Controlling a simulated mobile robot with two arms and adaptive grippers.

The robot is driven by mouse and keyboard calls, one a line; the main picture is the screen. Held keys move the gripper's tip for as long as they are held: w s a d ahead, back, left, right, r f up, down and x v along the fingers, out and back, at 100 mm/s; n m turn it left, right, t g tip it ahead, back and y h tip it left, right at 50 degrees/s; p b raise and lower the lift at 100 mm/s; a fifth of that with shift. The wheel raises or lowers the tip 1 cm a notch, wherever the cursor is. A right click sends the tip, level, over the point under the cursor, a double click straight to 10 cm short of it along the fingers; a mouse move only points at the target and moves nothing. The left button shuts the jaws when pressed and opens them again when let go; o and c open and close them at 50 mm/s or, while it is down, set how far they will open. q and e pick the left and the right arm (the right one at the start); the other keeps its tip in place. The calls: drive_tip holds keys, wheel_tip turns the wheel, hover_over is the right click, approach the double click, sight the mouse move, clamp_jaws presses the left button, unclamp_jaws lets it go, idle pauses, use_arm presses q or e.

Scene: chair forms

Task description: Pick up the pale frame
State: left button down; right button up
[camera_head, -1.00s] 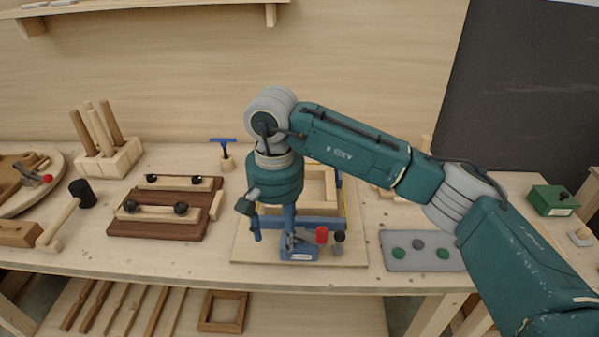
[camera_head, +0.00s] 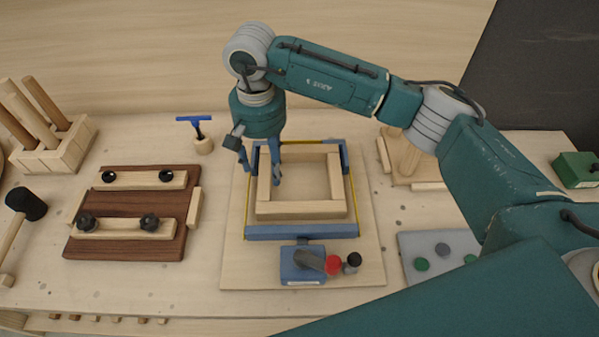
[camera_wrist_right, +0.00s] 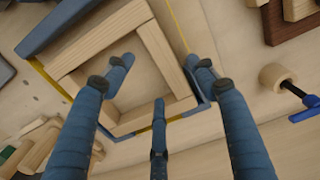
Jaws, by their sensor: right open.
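The pale frame (camera_head: 300,209) is a square of light wood bars lying flat on a light board (camera_head: 370,265). A yellow band with blue corner pieces and a blue front bar (camera_head: 302,231) surrounds it. The frame also shows in the right wrist view (camera_wrist_right: 98,42). My right gripper (camera_head: 264,180) is open and empty over the left bar of the frame. In the wrist view its fingers (camera_wrist_right: 160,72) spread to either side of one bar; I cannot tell how far above it they are. My left gripper is not in view.
A blue clamp body (camera_head: 300,265) with red and black knobs stands in front of the frame. A dark board with knobbed bars (camera_head: 125,240) lies left. A blue T-handle tool (camera_head: 200,140) stands behind left. A grey mat (camera_head: 440,262) lies right.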

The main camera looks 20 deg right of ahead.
sight(268, 175)
drive_tip(key=shift+f, duration=0.65)
drive_tip(key=f+p, duration=0.1)
drive_tip(key=f, duration=0.1)
drive_tip(key=w+f+p, duration=0.1)
drive_tip(key=f+p, duration=0.1)
drive_tip(key=shift+f, duration=0.65)
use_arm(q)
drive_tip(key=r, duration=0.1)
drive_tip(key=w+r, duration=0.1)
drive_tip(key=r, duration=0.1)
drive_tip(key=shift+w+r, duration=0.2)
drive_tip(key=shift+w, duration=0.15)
use_arm(e)
clamp_jaws()
